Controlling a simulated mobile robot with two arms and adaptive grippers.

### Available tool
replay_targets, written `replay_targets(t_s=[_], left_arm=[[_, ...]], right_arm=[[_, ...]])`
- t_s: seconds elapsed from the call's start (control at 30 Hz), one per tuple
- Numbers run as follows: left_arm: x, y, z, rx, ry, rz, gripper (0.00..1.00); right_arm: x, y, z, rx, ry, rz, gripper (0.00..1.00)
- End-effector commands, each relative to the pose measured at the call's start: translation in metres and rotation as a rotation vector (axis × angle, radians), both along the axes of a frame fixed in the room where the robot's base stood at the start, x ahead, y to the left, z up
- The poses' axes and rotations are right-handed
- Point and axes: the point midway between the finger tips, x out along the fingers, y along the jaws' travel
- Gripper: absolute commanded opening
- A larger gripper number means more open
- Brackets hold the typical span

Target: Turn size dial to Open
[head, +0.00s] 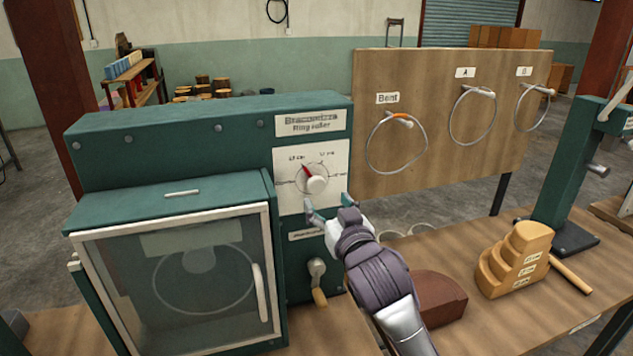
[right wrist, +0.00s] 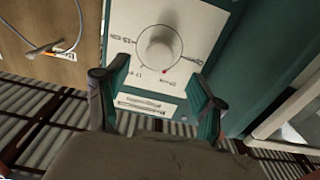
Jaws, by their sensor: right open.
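The size dial is a round white knob (head: 316,184) on a white plate (head: 331,160) on the green ring roller machine (head: 200,135). Its red pointer leans up and left in the head view, toward a small label that I cannot read surely. The knob (right wrist: 160,48) also shows in the right wrist view, with a red mark at its edge and printed labels around it. My right gripper (head: 328,203) is open and empty, just below and in front of the dial. Its fingers (right wrist: 160,82) are apart and not around the knob. My left gripper is out of view.
A crank handle (head: 317,280) is below the dial, and a glazed door (head: 190,285) is at left. A wooden board (head: 450,150) with hanging rings stands behind at right. A stepped wooden block (head: 515,260) and a brown block (head: 438,298) lie on the bench.

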Motion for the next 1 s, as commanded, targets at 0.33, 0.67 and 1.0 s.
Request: replay_targets(t_s=[0.33,0.67,1.0], left_arm=[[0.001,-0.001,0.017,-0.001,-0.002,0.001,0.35],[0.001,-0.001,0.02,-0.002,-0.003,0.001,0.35],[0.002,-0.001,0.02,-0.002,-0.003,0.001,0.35]], right_arm=[[0.058,0.019,0.002,-0.001,0.001,0.0,0.68],[0.076,0.025,0.0,0.0,0.0,0.0,0.68],[0.076,0.025,0.0,0.0,0.0,0.0,0.5]])
